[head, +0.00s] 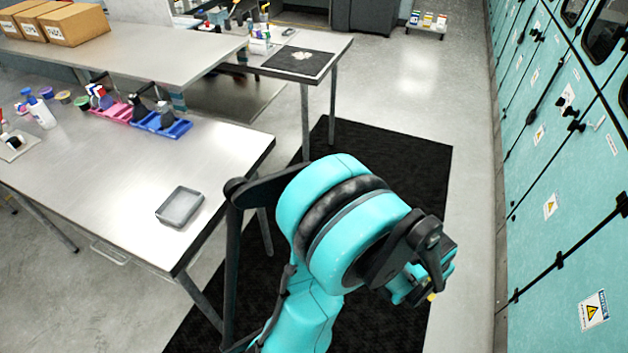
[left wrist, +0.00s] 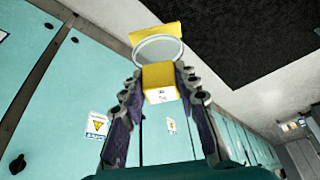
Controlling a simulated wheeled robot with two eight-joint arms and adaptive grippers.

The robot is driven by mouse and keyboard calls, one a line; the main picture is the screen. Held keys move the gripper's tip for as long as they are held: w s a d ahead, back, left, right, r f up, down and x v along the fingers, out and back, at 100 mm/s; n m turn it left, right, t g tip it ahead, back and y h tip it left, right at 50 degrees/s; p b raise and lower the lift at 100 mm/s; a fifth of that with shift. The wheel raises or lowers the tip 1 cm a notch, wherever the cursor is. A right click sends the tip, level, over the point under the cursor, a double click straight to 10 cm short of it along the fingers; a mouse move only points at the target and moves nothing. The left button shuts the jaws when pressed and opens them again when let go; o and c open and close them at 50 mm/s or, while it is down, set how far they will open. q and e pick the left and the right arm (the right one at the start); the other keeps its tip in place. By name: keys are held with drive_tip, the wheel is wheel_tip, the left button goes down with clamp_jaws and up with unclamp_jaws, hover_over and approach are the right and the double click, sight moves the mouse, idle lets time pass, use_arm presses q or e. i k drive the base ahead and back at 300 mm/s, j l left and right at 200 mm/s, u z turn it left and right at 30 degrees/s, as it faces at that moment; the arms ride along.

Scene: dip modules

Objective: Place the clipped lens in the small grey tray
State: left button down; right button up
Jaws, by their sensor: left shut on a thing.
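The clipped lens (left wrist: 160,50) is a round clear disc with yellow pieces above and below it. My left gripper (left wrist: 158,95) is shut on the lower yellow block in the left wrist view, and the lens sticks out past the fingertips. In the head view the left gripper (head: 428,280) is at the right, largely hidden behind my teal arm, with only a bit of yellow showing at its tip. The small grey tray (head: 180,207) lies empty near the front right corner of the metal table, well left of the gripper. My right gripper is not in view.
The metal table (head: 110,180) has clear room around the tray. A blue rack (head: 165,127) and a pink rack (head: 112,110) with bottles stand at its back. Teal cabinets (head: 570,160) line the right side. A black mat (head: 400,160) covers the floor.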

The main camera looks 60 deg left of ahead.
sight(182, 207)
drive_tip(key=u, duration=0.4)
drive_tip(key=k+u, duration=0.15)
drive_tip(key=u, duration=0.3)
drive_tip(key=k+u, duration=0.1)
drive_tip(key=u, duration=0.7)
drive_tip(key=k+u, duration=0.15)
drive_tip(key=u, duration=0.3)
